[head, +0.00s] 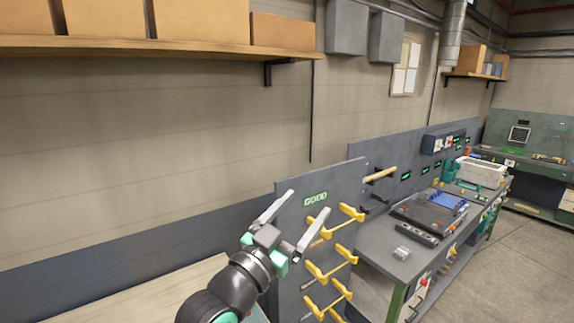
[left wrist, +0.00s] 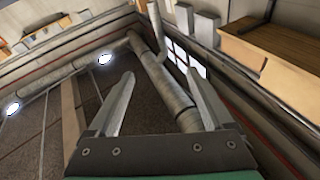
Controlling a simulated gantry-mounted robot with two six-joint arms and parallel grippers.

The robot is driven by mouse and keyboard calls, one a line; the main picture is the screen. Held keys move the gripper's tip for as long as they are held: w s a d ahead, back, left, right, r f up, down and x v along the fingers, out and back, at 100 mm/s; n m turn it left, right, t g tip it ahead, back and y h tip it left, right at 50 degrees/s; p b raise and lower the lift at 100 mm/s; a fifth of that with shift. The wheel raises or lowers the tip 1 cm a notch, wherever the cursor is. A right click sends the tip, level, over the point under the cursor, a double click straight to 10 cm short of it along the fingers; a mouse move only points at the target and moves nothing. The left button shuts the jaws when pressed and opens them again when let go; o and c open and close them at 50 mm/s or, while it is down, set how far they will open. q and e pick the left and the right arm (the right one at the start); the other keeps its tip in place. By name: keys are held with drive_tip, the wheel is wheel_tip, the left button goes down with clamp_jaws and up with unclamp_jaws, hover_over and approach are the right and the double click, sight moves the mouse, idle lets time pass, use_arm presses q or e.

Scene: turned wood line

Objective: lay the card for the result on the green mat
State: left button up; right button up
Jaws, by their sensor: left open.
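My left gripper (head: 310,201) is raised at the lower middle of the head view, in front of a grey board. Its two fingers are spread wide with nothing between them. In the left wrist view the same gripper (left wrist: 159,74) is open and empty, pointing toward the ceiling pipes and upper walls. I cannot make out any result card or green mat in either view. My right gripper is in neither view.
A workbench (head: 385,240) with a dark tray (head: 428,217) and a small grey block (head: 401,253) lies to the right. A box-laden shelf (head: 200,47) runs above.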

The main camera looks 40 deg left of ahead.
use_arm(q)
drive_tip(key=s+d+r+t+h, duration=0.2)
drive_tip(key=s+d+r, duration=0.3)
drive_tip(key=s+r, duration=0.3)
drive_tip(key=s+d+r+t+h, duration=0.1)
drive_tip(key=s+d+r+t, duration=0.3)
drive_tip(key=s+r, duration=0.4)
drive_tip(key=shift+d+r+h, duration=0.4)
drive_tip(key=shift+d, duration=0.45)
